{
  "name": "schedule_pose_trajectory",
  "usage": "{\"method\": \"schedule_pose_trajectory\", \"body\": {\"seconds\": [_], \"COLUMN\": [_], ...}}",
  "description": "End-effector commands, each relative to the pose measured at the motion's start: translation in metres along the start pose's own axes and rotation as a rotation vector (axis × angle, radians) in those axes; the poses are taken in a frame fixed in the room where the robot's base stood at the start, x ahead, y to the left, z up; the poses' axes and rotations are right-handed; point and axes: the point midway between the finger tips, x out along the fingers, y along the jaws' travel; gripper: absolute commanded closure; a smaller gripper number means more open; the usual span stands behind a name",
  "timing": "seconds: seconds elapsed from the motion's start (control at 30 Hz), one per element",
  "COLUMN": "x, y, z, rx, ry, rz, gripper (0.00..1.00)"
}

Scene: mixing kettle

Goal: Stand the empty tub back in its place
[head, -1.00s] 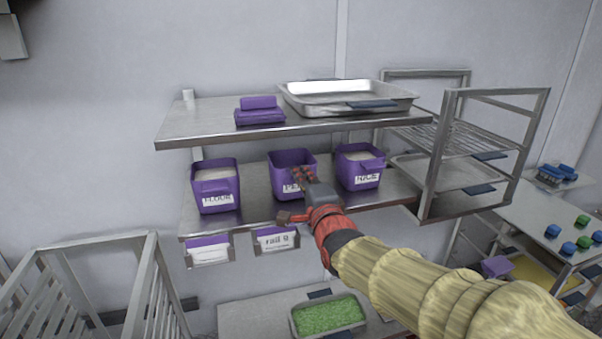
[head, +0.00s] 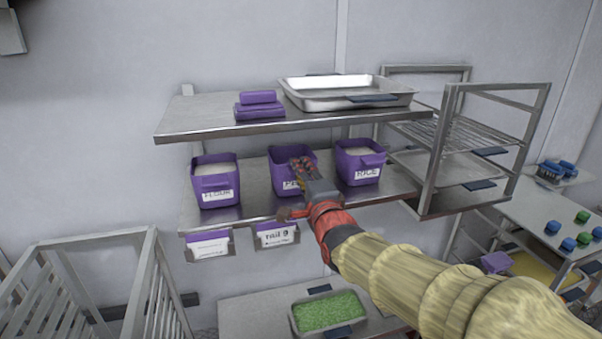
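A purple tub (head: 278,167) stands upright on the lower wall shelf (head: 258,199), between the flour tub (head: 215,172) and the rice tub (head: 358,158). Its label is mostly covered by my arm, with only the first letters showing. No contents show in the visible part of its inside. My gripper (head: 301,166) is at the tub's front right rim, its fingers overlapping the opening in the head view. The fingers are small and partly hidden by the wrist, so I cannot tell whether they grip the tub.
The upper shelf (head: 200,117) overhangs the tubs and carries a metal tray (head: 345,103) and purple boxes (head: 259,105). A wire rack (head: 433,165) stands close on the right. Below are label holders (head: 276,235) and a tray of green contents (head: 328,312).

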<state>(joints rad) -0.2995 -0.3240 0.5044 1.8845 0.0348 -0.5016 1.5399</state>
Motion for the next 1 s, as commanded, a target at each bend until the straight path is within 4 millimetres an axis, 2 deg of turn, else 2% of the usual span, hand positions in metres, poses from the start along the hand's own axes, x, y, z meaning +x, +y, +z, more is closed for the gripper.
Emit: {"method": "schedule_pose_trajectory", "body": {"seconds": [0.13,0.27,0.7,1.0], "x": [0.000,-0.018,-0.095,-0.119], "y": [-0.004,-0.002,-0.002,-0.002], "z": [0.000,0.000,0.000,0.000], "rx": [0.000,0.000,0.000,0.000], "ry": [0.000,0.000,0.000,0.000], "rz": [0.000,-0.002,-0.003,0.000], "gripper": [0.77,0.77,0.77,0.77]}}
